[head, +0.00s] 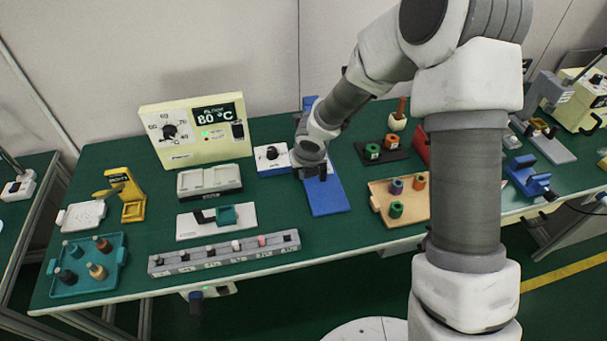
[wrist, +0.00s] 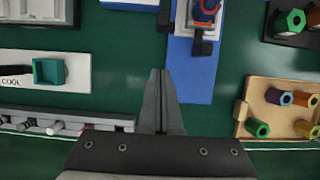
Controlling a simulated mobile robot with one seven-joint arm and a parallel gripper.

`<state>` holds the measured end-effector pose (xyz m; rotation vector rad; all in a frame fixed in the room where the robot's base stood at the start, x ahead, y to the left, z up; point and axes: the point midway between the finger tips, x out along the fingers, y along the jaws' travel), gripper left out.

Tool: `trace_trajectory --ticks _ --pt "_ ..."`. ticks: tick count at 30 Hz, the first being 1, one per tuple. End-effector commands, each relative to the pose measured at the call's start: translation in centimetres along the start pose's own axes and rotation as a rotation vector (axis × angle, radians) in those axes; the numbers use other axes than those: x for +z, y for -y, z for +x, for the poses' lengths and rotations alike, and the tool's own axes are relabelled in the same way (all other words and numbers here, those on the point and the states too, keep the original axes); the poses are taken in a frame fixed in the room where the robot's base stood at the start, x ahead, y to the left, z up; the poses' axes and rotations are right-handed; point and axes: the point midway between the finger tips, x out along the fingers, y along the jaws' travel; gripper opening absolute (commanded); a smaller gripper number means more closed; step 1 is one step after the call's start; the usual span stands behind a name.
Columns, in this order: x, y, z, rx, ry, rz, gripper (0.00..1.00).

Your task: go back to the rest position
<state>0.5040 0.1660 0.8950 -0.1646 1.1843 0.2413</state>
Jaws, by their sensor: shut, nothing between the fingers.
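My gripper shows in the wrist view (wrist: 161,76), pointing down over the green bench (wrist: 140,50) with its fingers together and nothing between them. In the head view my arm reaches in from the right, and its wrist hangs above the blue base plate (head: 328,198). The fingers are hard to make out there. In the wrist view the blue base plate (wrist: 192,80) lies just right of the fingertips, with a red and blue part at its top.
A tan tray (head: 381,208) with coloured nuts is at right, a grey peg rail (head: 222,255) along the front edge. A white plate with a teal block (head: 227,215), a dial box (head: 270,158), a temperature controller (head: 190,132) and a teal tray (head: 60,290) stand left.

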Motion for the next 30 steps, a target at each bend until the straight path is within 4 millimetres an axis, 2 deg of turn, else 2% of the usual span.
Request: trace_trajectory --ticks 1,6,14,17,20,25,30 --pt "0.1 0.1 -1.2 -0.001 0.0 0.0 0.0" --pt "0.0 0.0 -2.9 -0.001 -0.001 0.001 0.0" --pt "-0.1 0.1 -3.3 -0.002 -0.001 0.003 0.0" --pt "0.2 0.7 -4.1 -0.019 0.006 0.052 0.0" --pt "0.5 2.3 -6.2 -0.065 0.024 0.192 0.0" --pt "0.6 6.2 -12.2 -0.164 0.092 0.606 0.0" --pt "-0.7 9.4 -18.3 -0.224 0.181 1.068 0.0"
